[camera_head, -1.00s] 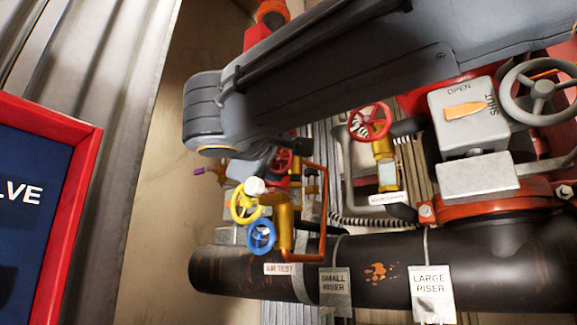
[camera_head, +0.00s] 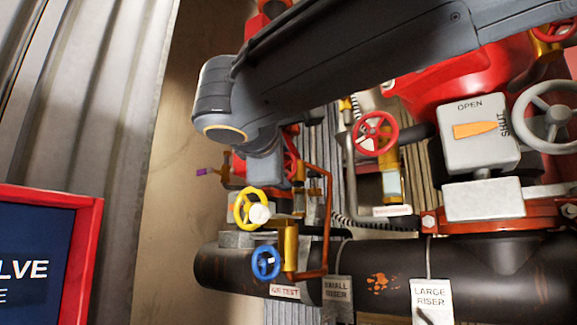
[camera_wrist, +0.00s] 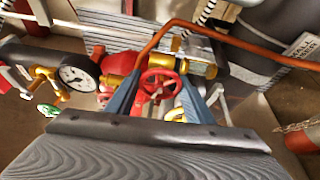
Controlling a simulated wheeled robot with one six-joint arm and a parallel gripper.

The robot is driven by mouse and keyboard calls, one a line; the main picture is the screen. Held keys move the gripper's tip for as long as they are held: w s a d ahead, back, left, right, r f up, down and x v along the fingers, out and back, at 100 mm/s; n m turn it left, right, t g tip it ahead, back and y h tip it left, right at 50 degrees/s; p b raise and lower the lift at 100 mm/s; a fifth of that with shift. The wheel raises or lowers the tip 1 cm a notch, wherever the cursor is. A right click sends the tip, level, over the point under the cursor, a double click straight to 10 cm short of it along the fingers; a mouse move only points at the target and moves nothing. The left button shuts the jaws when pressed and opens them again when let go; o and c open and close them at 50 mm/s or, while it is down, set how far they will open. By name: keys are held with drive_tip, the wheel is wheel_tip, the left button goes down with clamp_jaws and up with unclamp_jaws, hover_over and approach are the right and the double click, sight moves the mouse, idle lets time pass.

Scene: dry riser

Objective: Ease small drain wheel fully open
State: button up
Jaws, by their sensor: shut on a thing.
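A small red handwheel (camera_wrist: 160,85) with spokes sits between the fingers of my gripper (camera_wrist: 161,92) in the wrist view. The two blue-grey fingers reach along its left and right sides, and the gripper is shut on it. In the head view, a sliver of this red wheel (camera_head: 291,160) shows just right of my wrist; the rest is hidden, and I cannot see the fingertips there. An orange-brown pipe (camera_wrist: 150,48) arches beyond the wheel. How far the wheel is turned cannot be told.
A yellow wheel (camera_head: 251,208) and a blue wheel (camera_head: 266,262) are close below my wrist. A larger red wheel (camera_head: 376,132) and a grey valve box marked OPEN and SHUT (camera_head: 480,132) stand to the right. A dial gauge (camera_wrist: 76,77) is near the left finger.

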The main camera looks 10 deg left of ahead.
idle(0.3)
drive_tip(key=o, duration=1)
drive_tip(key=shift+o, duration=0.2)
drive_tip(key=s+b, duration=0.1)
drive_tip(key=s, duration=0.7)
drive_tip(key=shift+c, duration=0.3)
